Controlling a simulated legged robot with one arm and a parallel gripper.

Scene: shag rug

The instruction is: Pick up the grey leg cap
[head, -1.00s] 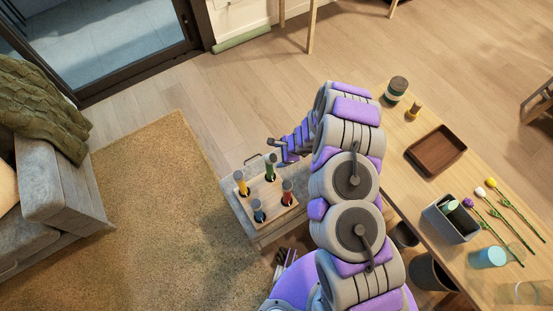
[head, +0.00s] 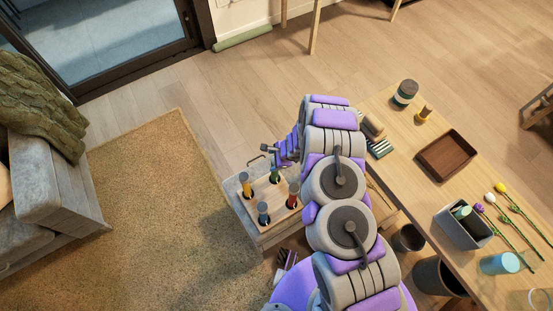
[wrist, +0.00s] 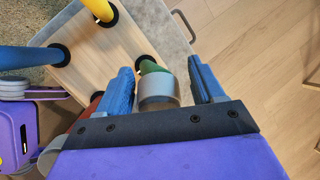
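A grey leg cap (wrist: 158,92) sits on the end of a green leg (wrist: 149,66) in the wrist view. My gripper (wrist: 163,82) is open, with one blue finger on each side of the cap and a visible gap on both sides. In the head view my gripper (head: 266,149) is just above the green leg (head: 275,174). That leg stands on a wooden board with a yellow leg (head: 246,187), a red leg (head: 293,199) and a blue leg (head: 263,217). These also have greyish tops.
The wooden board (wrist: 95,82) rests on a grey surface with a metal handle (wrist: 184,25). A wooden table (head: 412,150) at the right holds a brown tray (head: 447,155), a grey bin (head: 463,228) and flowers. A sofa (head: 45,185) and rug (head: 150,210) are at the left.

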